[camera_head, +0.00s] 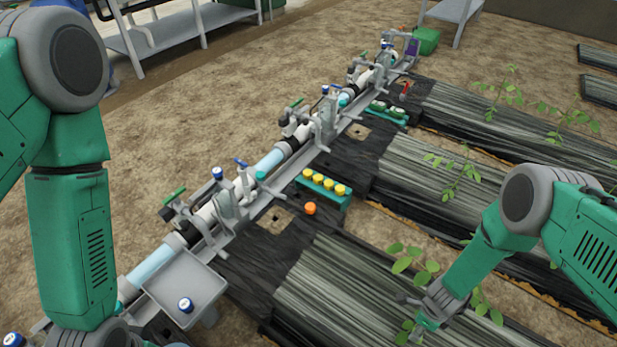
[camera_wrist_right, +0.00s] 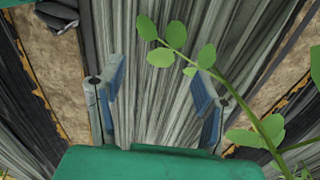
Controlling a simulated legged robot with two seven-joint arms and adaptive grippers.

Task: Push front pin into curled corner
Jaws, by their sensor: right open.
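My right gripper (camera_head: 420,314) is over the near striped black film bed (camera_head: 345,285), at the lower right of the head view. In the right wrist view the gripper (camera_wrist_right: 157,75) is open, its two blue-padded fingers apart with nothing held between them. The striped film lies below the fingers. A small dark grey piece (camera_wrist_right: 57,14) lies by the film's edge at the upper left of the wrist view; I cannot tell whether it is the pin or a curled corner. No pin is clear in the head view. My left arm reaches down the left side; its gripper is out of view.
A green-leaved plant (camera_wrist_right: 205,55) crosses the wrist view close to the right finger. The pipe skid (camera_head: 268,160) runs diagonally, with a grey tray (camera_head: 205,283), a teal rack of yellow caps (camera_head: 325,186) and an orange cap (camera_head: 310,208). Bare soil separates the film beds.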

